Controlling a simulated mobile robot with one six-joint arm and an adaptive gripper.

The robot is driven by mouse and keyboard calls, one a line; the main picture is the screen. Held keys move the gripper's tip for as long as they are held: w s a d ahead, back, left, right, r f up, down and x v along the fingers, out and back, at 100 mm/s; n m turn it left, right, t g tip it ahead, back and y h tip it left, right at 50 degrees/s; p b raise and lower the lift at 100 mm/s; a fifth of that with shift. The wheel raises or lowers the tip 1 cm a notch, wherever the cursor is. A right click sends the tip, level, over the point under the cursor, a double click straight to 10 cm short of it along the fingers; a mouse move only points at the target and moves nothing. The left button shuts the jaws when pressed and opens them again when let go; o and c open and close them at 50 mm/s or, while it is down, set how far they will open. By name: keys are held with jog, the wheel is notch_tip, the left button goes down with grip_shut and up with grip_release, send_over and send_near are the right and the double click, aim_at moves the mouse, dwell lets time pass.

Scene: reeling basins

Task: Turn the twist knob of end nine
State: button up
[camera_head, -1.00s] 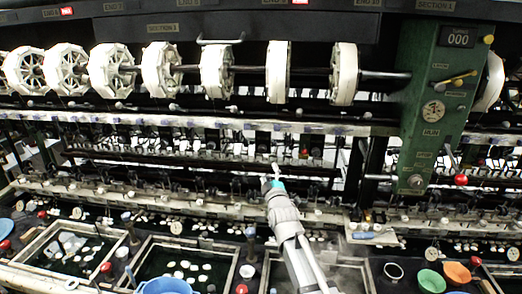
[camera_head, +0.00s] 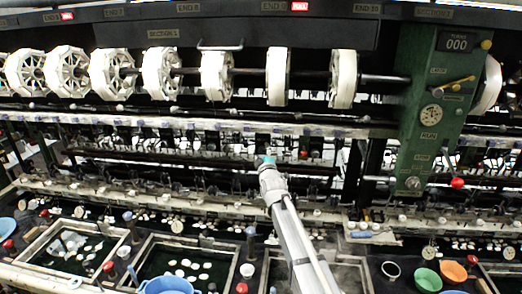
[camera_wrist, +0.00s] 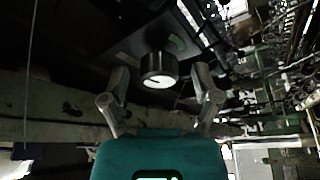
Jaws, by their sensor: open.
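A black round twist knob (camera_wrist: 158,72) with a pale face and a dark pointer mark shows in the wrist view. A short green arc is marked on the dark panel beside it. My gripper (camera_wrist: 160,88) is open, with one finger on each side of the knob and a visible gap on both sides. I cannot tell how deep the knob sits between the fingers. In the head view my gripper (camera_head: 266,162) reaches into the dark middle of the machine, and the knob cannot be made out there.
White reels (camera_head: 279,77) on a shaft run above my gripper. A green post (camera_head: 426,125) with a counter and a red-balled lever stands at the right. Basins with white cocoons (camera_head: 190,268) and a blue bowl (camera_head: 166,286) lie below. A pale rail (camera_head: 200,123) crosses behind the arm.

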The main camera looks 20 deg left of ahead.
jog(key=shift+w+a+r, duration=0.1)
jog(key=shift+w+a, duration=0.1)
jog(key=shift+w, duration=0.1)
